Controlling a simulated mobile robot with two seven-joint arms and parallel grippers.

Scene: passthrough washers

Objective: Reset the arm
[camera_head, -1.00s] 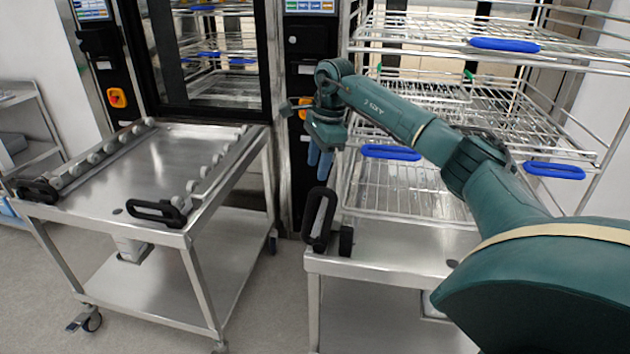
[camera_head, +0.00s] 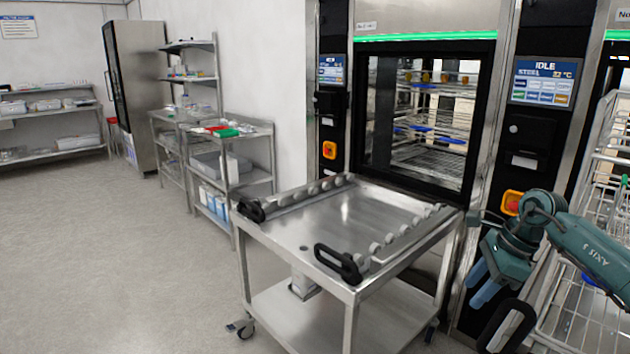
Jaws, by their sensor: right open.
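My right arm comes in from the right edge in the head view. Its gripper (camera_head: 482,285) points down with two blue fingers apart, empty. It hangs in front of the washer's dark front frame, right of the steel trolley and near a black trolley handle (camera_head: 506,326). My left arm and gripper are not in view.
A steel trolley (camera_head: 345,222) with roller rails and black handles stands before a glass-doored washer (camera_head: 420,120). A wire rack (camera_head: 590,290) is at the right. Shelves (camera_head: 235,165) and a tall cabinet (camera_head: 137,95) stand at the left. Open floor (camera_head: 120,250) lies at the left.

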